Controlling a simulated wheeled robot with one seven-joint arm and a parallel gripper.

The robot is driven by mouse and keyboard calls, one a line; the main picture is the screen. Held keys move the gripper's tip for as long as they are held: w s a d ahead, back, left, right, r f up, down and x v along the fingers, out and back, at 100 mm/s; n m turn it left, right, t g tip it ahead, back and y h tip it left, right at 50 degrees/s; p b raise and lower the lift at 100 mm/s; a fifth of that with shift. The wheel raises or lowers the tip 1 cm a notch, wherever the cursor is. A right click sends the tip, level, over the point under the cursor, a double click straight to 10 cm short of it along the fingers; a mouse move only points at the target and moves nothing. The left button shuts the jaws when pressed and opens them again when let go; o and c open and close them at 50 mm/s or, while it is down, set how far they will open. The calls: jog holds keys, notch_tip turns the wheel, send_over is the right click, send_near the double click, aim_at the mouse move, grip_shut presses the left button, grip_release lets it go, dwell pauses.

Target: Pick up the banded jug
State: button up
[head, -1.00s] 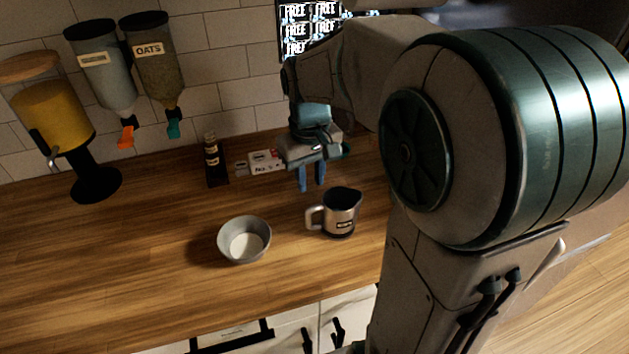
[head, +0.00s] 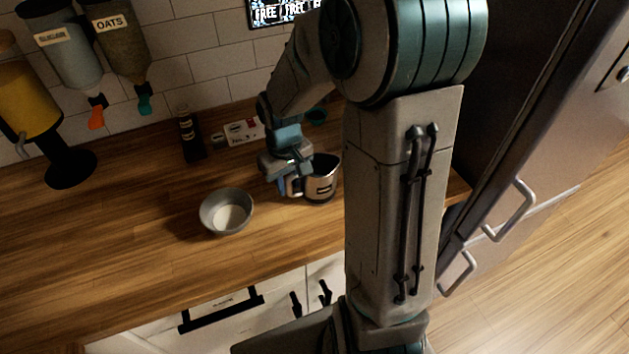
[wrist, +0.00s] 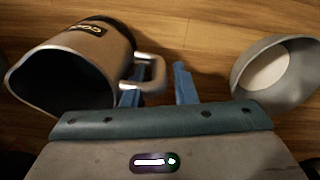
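The banded jug (head: 323,180) is a steel jug with a dark band and a label, standing upright on the wooden counter in the head view. In the wrist view the jug (wrist: 88,62) is at the left, its mouth toward the lower left and its handle pointing right. My gripper (head: 286,187) is low over the counter at the jug's handle side. In the wrist view my gripper's blue fingers (wrist: 157,84) are apart, the left one at the handle and the right one clear of it. Whether a finger touches the handle cannot be told.
A grey bowl (head: 227,212) with pale contents stands left of the jug; it also shows in the wrist view (wrist: 276,72). A dark bottle (head: 190,136) and a small card (head: 243,132) are behind. The left counter is clear.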

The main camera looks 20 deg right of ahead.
jog(key=shift+f, duration=0.95)
grip_shut()
jog(key=shift+r, duration=0.2)
